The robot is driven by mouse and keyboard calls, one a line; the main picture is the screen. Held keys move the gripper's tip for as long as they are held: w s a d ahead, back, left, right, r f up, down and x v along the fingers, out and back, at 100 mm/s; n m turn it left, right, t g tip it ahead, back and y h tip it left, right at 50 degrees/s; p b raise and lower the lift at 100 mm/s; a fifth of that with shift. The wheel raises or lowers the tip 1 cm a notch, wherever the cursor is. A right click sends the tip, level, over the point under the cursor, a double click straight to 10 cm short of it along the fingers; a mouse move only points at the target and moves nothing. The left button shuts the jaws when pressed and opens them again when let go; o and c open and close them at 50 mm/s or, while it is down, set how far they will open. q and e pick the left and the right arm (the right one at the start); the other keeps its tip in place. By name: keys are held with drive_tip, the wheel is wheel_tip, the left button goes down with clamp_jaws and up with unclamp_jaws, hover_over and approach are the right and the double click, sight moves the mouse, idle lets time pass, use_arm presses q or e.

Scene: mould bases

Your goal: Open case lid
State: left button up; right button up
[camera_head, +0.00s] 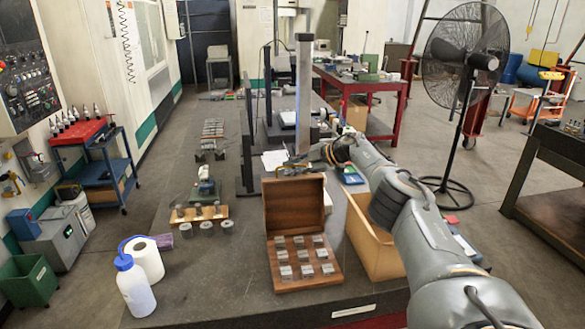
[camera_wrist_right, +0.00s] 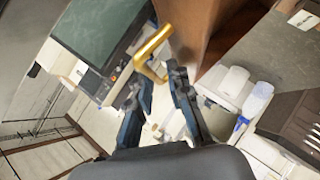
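The wooden case stands on the dark table in the head view. Its brown lid (camera_head: 294,203) is raised, roughly upright at the back of the case base (camera_head: 300,284). Several small metal blocks sit in the base in rows. My right gripper (camera_head: 287,170) is just behind and above the lid's top edge. In the right wrist view its two fingers (camera_wrist_right: 160,75) are apart with nothing seen clamped between them. A gold, bent handle-like piece (camera_wrist_right: 152,46) is close to the fingertips, beside brown wood (camera_wrist_right: 195,30); contact is unclear. My left gripper is out of view.
A cardboard box (camera_head: 372,240) stands right of the case, under my right arm. A white bottle (camera_head: 135,290) and paper roll (camera_head: 147,260) stand left. Metal cylinders (camera_head: 206,228) sit beyond them. A grey column (camera_head: 304,95) rises behind the gripper.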

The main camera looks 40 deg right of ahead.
drive_tip(key=shift+v, duration=1.05)
drive_tip(key=v, duration=1)
drive_tip(key=shift+a+f, duration=0.1)
drive_tip(key=shift+a, duration=0.05)
